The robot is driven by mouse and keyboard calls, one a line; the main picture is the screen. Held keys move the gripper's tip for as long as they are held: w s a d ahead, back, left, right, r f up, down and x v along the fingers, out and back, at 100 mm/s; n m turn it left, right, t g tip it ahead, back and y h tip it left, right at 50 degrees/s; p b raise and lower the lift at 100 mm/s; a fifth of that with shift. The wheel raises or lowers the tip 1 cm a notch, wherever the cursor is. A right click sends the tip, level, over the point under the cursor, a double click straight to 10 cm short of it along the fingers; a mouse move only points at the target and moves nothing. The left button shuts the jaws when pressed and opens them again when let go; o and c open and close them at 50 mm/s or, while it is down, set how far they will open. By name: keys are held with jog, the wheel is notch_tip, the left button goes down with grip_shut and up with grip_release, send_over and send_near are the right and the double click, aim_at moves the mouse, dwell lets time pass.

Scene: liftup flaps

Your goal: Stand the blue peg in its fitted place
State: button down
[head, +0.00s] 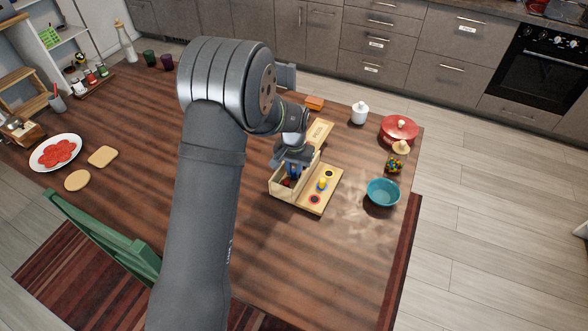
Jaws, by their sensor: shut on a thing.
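My gripper (293,172) is low over the open wooden box (283,196), at its back part. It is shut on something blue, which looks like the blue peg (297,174). The fingers hide most of it, and I cannot tell whether it is clear of the box. The wooden board (322,205) joins the box on its right and carries a row of coloured marks. A yellow peg (323,184) stands near the middle. A red mark (314,199) with a dark centre is at the near end. Something red (286,183) lies in the box.
The raised lid (320,132), lettered PEGS, is behind the box. A teal bowl (383,192), a jar of coloured beads (394,165) and a red pot (399,129) stand to the right. An orange block (314,103) and white jar (360,112) are farther back. Table in front is clear.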

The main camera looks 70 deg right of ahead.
aim_at(294, 170)
jog(key=c, duration=1.6)
grip_release()
jog(key=shift+f, duration=0.1)
notch_tip(294, 170, up, 12)
jog(key=shift+r, duration=0.15)
notch_tip(294, 170, down, 12)
jog(key=shift+f, duration=0.25)
jog(key=shift+r, duration=2)
